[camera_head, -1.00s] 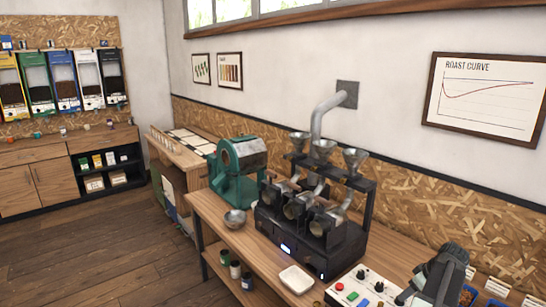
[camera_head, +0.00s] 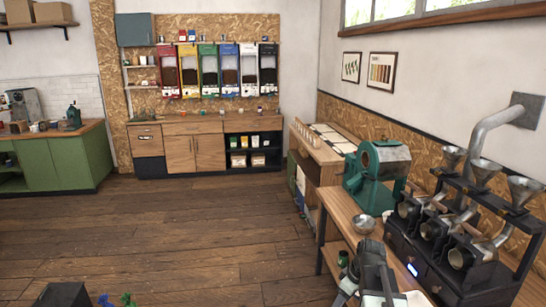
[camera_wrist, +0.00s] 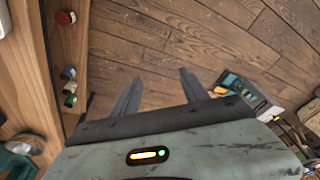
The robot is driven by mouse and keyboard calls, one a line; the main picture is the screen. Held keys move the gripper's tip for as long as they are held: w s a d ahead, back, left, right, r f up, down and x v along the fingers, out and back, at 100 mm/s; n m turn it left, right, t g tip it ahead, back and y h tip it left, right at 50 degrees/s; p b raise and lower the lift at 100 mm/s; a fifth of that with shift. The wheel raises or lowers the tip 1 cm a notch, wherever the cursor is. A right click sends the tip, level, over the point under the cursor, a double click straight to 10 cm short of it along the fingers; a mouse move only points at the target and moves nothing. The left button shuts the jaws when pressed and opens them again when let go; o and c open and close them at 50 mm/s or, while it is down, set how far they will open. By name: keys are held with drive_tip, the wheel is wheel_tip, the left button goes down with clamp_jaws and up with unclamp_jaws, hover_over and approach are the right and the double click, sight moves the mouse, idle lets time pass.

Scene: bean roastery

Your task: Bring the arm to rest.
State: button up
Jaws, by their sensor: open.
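My gripper (camera_wrist: 158,80) shows in the wrist view with its two dark fingers spread apart. Nothing is between them, only the plank floor (camera_wrist: 175,40) beyond. In the head view my grey arm (camera_head: 372,272) rises at the bottom, right of the middle, in front of the roaster table; its fingertips cannot be made out there.
The roaster table (camera_head: 338,238) bears a metal bowl (camera_head: 363,224), a green machine (camera_head: 376,178) and a black roaster (camera_head: 440,240). Jars (camera_wrist: 69,88) stand at left in the wrist view. Open floor (camera_head: 190,240) lies to the left.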

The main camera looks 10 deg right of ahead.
drive_tip(key=s+a+m+g+h, duration=0.1)
drive_tip(key=s+a+m, duration=0.2)
drive_tip(key=a, duration=0.3)
drive_tip(key=s+a+m+h, duration=0.1)
drive_tip(key=s+a+m, duration=0.3)
drive_tip(key=a, duration=0.3)
drive_tip(key=shift+a+f+m+g, duration=0.2)
drive_tip(key=shift+f+m+g, duration=0.1)
drive_tip(key=shift+g, duration=0.1)
